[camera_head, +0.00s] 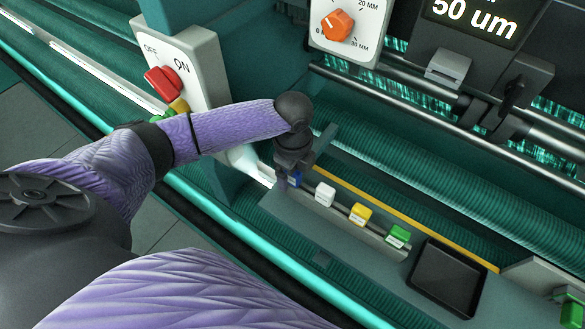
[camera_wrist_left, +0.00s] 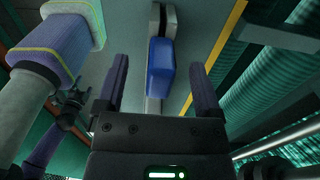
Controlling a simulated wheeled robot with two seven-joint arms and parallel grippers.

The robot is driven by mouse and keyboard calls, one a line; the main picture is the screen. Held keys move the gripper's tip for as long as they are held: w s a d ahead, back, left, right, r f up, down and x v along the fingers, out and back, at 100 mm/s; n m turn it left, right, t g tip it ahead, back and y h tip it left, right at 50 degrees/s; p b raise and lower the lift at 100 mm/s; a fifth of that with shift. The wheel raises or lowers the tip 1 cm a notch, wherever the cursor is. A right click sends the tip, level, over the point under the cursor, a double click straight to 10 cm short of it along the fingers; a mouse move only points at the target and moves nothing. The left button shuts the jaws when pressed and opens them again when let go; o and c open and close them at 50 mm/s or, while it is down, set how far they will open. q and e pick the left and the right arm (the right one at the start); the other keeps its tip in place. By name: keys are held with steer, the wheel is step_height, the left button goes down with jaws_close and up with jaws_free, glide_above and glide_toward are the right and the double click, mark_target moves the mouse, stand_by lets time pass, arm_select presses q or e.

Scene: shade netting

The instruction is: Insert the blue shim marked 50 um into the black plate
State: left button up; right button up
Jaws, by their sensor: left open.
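The blue shim (camera_head: 296,180) stands at the left end of a row of coloured tabs in a grey rail, partly hidden by my left gripper in the head view. My left gripper (camera_head: 288,184) points down at it. In the left wrist view, the blue shim (camera_wrist_left: 161,58) shows between and just beyond the two fingers of my left gripper (camera_wrist_left: 159,80), with a gap on each side. The gripper is open and holds nothing. A black square plate or tray (camera_head: 447,277) with a raised rim lies right of the row. My right gripper is not seen clearly.
White (camera_head: 325,193), yellow (camera_head: 360,214) and green (camera_head: 398,236) tabs stand in the rail (camera_head: 378,236). A display (camera_head: 474,18) reads 50 um above metal bars. A switch box (camera_head: 180,75) and an orange dial (camera_head: 338,25) stand behind my left arm.

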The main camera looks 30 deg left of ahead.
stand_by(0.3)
arm_select(q)
steer(key=shift+p, duration=0.45)
jaws_close()
stand_by(1.2)
